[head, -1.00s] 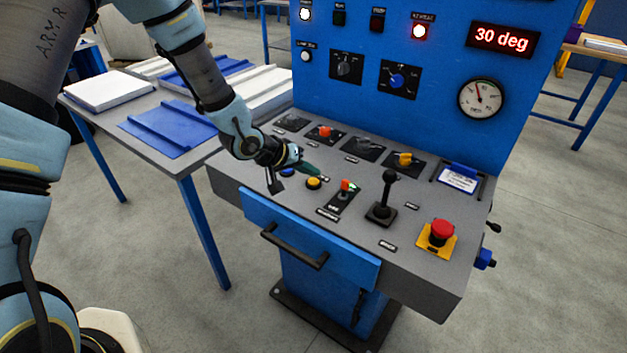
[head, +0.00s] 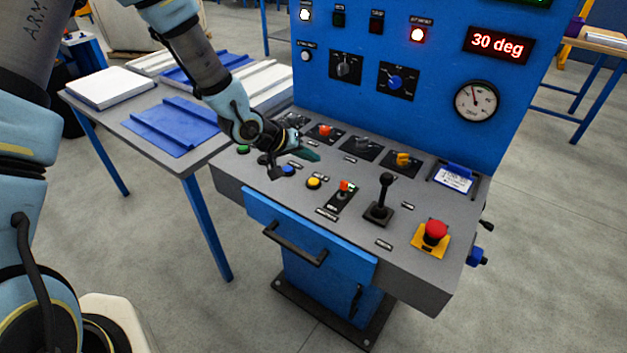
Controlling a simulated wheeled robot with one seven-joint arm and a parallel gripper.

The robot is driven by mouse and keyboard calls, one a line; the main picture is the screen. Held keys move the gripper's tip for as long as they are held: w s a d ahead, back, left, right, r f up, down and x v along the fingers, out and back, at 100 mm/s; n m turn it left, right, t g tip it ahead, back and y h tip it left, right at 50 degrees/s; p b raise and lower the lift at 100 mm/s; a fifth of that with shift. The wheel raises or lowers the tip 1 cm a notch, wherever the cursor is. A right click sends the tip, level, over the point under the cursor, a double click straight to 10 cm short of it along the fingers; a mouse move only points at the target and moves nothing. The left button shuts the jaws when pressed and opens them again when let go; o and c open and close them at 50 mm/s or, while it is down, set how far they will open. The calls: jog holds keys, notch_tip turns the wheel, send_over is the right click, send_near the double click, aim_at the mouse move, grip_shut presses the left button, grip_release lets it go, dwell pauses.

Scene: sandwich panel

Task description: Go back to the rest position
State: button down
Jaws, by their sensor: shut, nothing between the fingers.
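My gripper (head: 296,163) is shut and empty. It hovers above the left part of the grey control desk (head: 410,265), near a blue button (head: 288,170) and a green button (head: 243,150). My arm reaches in from the upper left. A yellow button (head: 314,183), a small toggle with an orange tip (head: 344,187) and a black lever (head: 382,197) stand to the right of the gripper. The exact height of the fingertips over the desk is hard to tell.
A red mushroom button (head: 435,232) sits at the desk's right front. The blue upright panel (head: 430,130) rises behind, with a 30 deg display (head: 499,44) and a gauge (head: 477,101). A side table (head: 172,168) with blue and white sheets stands left. A drawer handle (head: 295,245) juts out in front.

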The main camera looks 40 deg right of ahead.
dwell(0.4)
jog(key=w+a+r+n+t+y, duration=0.1)
jog(key=w+a+r+y, duration=0.15)
jog(key=w+a, duration=0.45)
jog(key=w+a+r+n+t+y, duration=0.2)
jog(key=a+r, duration=0.1)
jog(key=a, duration=0.9)
jog(key=w+a+r+n+t+y, duration=0.1)
jog(key=w+a+r+y, duration=0.15)
jog(key=w+a, duration=0.45)
jog(key=s+a+r+n, duration=0.1)
jog(key=s+a+r, duration=0.1)
jog(key=s+a, duration=0.2)
jog(key=s+a+r+n+g+y, duration=0.1)
jog(key=s+a, duration=0.3)
jog(key=a, duration=0.6)
jog(key=s+a+r+n+y, duration=0.1)
jog(key=s+a+r, duration=0.3)
jog(key=a, duration=0.4)
jog(key=shift+n+g, duration=0.4)
jog(key=shift+n, duration=0.4)
